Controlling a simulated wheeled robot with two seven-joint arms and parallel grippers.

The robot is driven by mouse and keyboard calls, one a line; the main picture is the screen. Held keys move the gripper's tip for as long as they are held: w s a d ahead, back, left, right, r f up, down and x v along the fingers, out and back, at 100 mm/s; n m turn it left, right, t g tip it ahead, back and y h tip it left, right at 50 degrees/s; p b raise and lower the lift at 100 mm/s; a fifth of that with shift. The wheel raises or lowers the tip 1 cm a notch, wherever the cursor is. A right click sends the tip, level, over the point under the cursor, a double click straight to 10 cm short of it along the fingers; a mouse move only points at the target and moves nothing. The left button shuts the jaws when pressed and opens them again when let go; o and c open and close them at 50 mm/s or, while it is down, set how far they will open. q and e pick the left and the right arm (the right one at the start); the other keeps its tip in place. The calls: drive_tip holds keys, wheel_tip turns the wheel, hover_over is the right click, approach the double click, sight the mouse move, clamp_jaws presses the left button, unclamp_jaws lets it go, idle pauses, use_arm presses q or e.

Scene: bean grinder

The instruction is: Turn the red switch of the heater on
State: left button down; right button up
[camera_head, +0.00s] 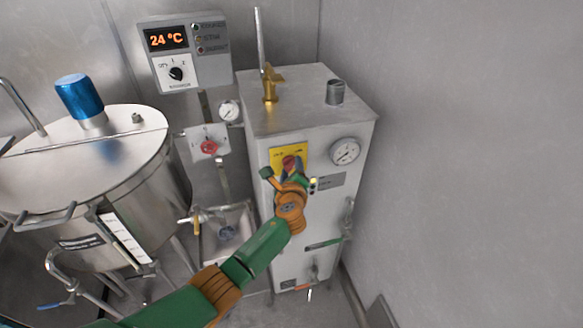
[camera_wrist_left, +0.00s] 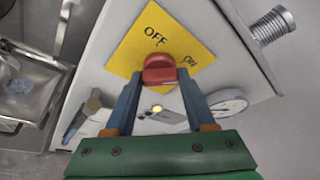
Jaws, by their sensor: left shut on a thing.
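The heater (camera_head: 268,130) is a pale metal box standing against the wall. On its front is a yellow plate (camera_head: 278,156) with a red switch (camera_head: 290,162) on it. In the left wrist view the yellow plate (camera_wrist_left: 139,45) reads OFF and ON, and the red switch (camera_wrist_left: 159,69) sits between those words. My left gripper (camera_wrist_left: 160,80) has its two fingers on either side of the red switch and is shut on it. The green and orange left arm hides part of the heater front in the head view. My right gripper is not in view.
A gauge (camera_head: 345,151) is right of the yellow plate. A brass valve (camera_head: 270,82) and a short pipe (camera_head: 335,92) rise from the heater top. A steel tank (camera_head: 90,160) stands left. A control box (camera_head: 186,52) reads 24 °C on the wall. A bare wall bounds the right.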

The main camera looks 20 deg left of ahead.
use_arm(q)
drive_tip(key=shift+f, duration=0.1)
idle(0.3)
drive_tip(key=shift+c, duration=1.2)
unclamp_jaws()
drive_tip(key=shift+s+d, duration=0.15)
drive_tip(key=shift+s, duration=0.35)
drive_tip(key=v, duration=0.6)
drive_tip(key=shift+r, duration=0.2)
